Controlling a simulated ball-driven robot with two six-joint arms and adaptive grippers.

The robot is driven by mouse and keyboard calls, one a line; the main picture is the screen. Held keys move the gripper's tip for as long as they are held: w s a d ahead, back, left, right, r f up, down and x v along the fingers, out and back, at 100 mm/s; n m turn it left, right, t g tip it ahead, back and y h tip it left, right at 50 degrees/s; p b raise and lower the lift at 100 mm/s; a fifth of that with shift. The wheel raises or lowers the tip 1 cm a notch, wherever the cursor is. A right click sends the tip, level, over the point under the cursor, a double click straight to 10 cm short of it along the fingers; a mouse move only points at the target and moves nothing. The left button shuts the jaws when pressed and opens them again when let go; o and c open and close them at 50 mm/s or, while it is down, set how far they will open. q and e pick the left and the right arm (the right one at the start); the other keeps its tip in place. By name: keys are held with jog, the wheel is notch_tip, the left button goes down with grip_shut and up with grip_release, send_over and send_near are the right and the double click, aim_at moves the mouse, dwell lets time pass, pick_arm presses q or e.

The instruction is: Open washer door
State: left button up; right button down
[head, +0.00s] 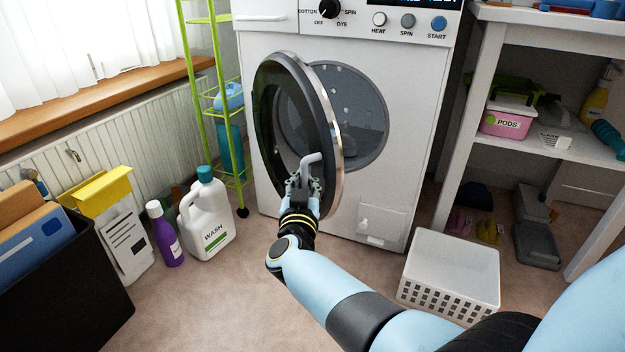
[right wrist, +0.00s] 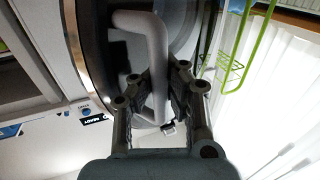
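The white washer (head: 410,70) stands at the back centre. Its round door (head: 290,95), with dark glass and a silver rim, is swung out to the left, and the drum opening (head: 362,115) shows behind it. My right gripper (head: 303,184) is at the pale grey door handle (head: 313,160). In the right wrist view, the handle (right wrist: 154,45) runs between the two fingers of the gripper (right wrist: 160,85), which close in on it from both sides. My left gripper is not in view.
A white perforated basket (head: 450,270) sits on the floor at right, in front of the washer. A green rack (head: 215,60), a wash jug (head: 207,220) and a purple bottle (head: 163,235) stand left of the door. A shelf unit (head: 545,148) stands at right.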

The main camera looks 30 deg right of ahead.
jog(key=shift+s+a+f, duration=0.1)
jog(key=shift+s+f, duration=0.2)
jog(key=shift+f, duration=0.05)
jog(key=c, duration=1.6)
grip_release()
jog(key=shift+s+r, duration=0.15)
jog(key=shift+r, duration=0.05)
jog(key=shift+o, duration=0.2)
jog(key=shift+w+r, duration=0.1)
jog(key=shift+w, duration=0.1)
